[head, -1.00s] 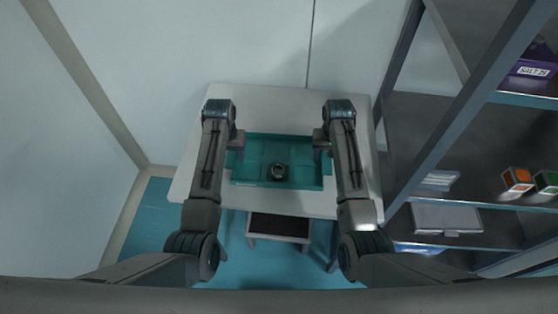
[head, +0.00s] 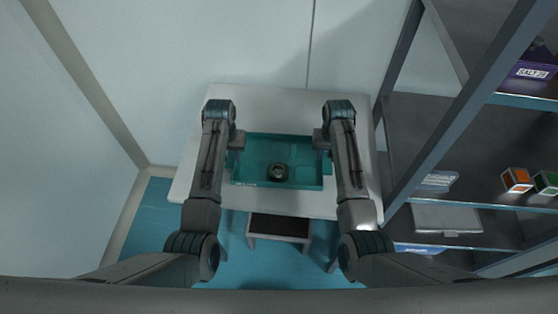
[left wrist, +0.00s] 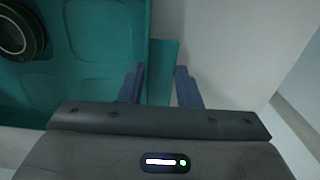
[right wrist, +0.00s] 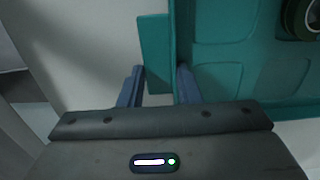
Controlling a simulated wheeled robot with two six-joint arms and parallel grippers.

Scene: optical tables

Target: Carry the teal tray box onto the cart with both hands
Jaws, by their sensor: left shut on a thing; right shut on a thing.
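The teal tray box (head: 255,150) is over the white table, between my two arms, with a dark green round part (head: 278,171) inside it. My left gripper (left wrist: 160,82) is shut on the tray's side handle tab, which sits between its fingers in the left wrist view. My right gripper (right wrist: 160,82) is shut on the opposite handle tab in the right wrist view. In the head view both fingertips are mostly hidden by the wrists. I cannot tell whether the tray touches the tabletop. No cart can be clearly made out.
The white table (head: 270,98) stands against a pale wall. A small dark-topped step or stand (head: 279,226) is below its front edge. A grey shelf rack (head: 470,130) on the right holds a purple bin (head: 533,70), small orange and green boxes, and a grey case (head: 447,218).

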